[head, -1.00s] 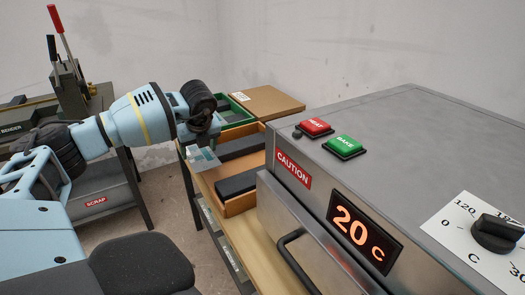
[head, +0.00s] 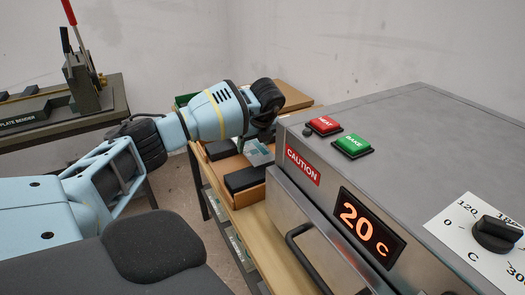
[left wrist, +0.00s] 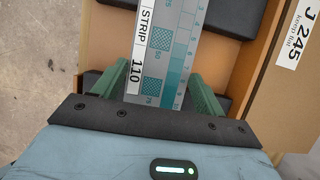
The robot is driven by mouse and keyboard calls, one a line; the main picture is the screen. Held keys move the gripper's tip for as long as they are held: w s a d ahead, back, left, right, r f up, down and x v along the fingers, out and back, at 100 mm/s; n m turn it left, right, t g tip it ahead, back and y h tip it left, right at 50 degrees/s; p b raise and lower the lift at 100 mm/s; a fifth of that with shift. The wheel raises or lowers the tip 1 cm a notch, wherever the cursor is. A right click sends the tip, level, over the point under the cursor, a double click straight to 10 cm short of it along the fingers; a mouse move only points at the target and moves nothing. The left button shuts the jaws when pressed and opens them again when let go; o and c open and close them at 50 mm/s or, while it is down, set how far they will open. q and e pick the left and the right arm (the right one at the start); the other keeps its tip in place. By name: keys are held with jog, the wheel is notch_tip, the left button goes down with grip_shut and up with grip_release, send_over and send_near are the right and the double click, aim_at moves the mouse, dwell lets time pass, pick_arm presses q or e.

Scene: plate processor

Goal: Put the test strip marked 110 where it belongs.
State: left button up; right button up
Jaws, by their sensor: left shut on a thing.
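My left gripper (left wrist: 160,90) is shut on the test strip (left wrist: 168,45), whose white label reads STRIP 110. The strip has teal patches and a number scale, and points away from the gripper. In the head view the strip (head: 259,154) shows below my left gripper (head: 262,136), above an open brown box (head: 240,198). The box has black blocks inside, and the wrist view shows it beneath the strip. My right gripper is not in view.
A grey oven (head: 420,130) stands close on the right, with red HEAT (head: 324,125) and green BAKE (head: 352,146) buttons, a 20 C display (head: 365,227) and a dial (head: 495,233). A plate bender (head: 85,85) stands at the left. A closed brown box (head: 293,97) lies behind.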

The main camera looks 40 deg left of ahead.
aim_at(264, 150)
pick_arm(q)
jog(key=shift+w+d+f, duration=0.15)
jog(key=shift+w+d, duration=0.3)
jog(key=shift+w, duration=0.1)
jog(key=shift+w+d+f, duration=0.15)
jog(key=shift+w+d, duration=0.3)
jog(key=shift+w, duration=0.05)
jog(key=shift+f, duration=1.6)
jog(key=o, duration=0.9)
jog(key=shift+o, duration=0.2)
jog(key=p+v, duration=0.1)
jog(key=v, duration=1.1)
